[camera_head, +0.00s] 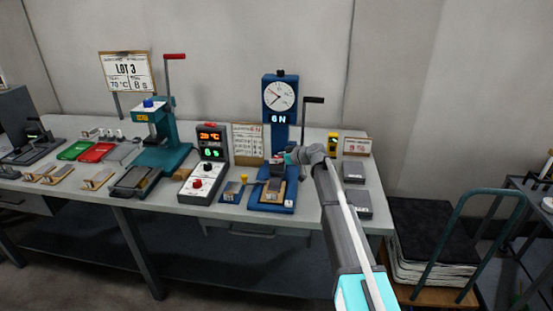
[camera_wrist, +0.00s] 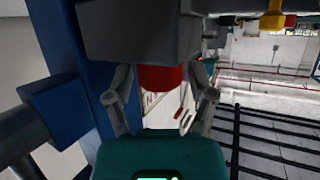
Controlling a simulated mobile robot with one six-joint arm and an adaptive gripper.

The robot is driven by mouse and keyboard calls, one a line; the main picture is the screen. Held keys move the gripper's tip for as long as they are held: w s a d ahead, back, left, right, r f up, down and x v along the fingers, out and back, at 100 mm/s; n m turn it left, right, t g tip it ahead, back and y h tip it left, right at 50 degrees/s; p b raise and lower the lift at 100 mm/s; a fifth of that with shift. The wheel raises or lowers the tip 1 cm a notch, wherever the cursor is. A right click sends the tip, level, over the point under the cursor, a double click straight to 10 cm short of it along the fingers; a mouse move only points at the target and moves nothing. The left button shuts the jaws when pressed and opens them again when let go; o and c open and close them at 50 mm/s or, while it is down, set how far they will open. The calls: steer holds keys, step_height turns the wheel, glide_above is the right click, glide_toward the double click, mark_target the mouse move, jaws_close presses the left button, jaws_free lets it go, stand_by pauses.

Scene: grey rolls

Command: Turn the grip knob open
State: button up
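The blue test stand (camera_head: 281,117) with a round dial and a "6N" display stands on the right part of the bench. My gripper (camera_head: 283,158) is at the front of its column, below the display. In the wrist view a red knob (camera_wrist: 159,78) sits under a dark grey block (camera_wrist: 140,32). My gripper (camera_wrist: 160,85) has one finger on each side of the knob. The fingers are apart, with a narrow gap seeming to show beside the knob; contact is not clear. The knob's far side is hidden, and in the head view my gripper mostly covers this spot.
A black-handled lever (camera_head: 313,100) rises right of the stand, close to my arm. A control box (camera_head: 207,160) and a teal press (camera_head: 160,140) stand to the left. Grey blocks (camera_head: 356,202) lie to the right. A blue part (camera_wrist: 62,108) is close at left in the wrist view.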

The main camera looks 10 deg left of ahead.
mark_target(277, 157)
steer(key=shift+r, duration=0.15)
stand_by(0.3)
step_height(277, 157, up, 9)
steer(key=p, duration=0.9)
steer(key=shift+r+p, duration=0.4)
steer(key=shift+p, duration=0.15)
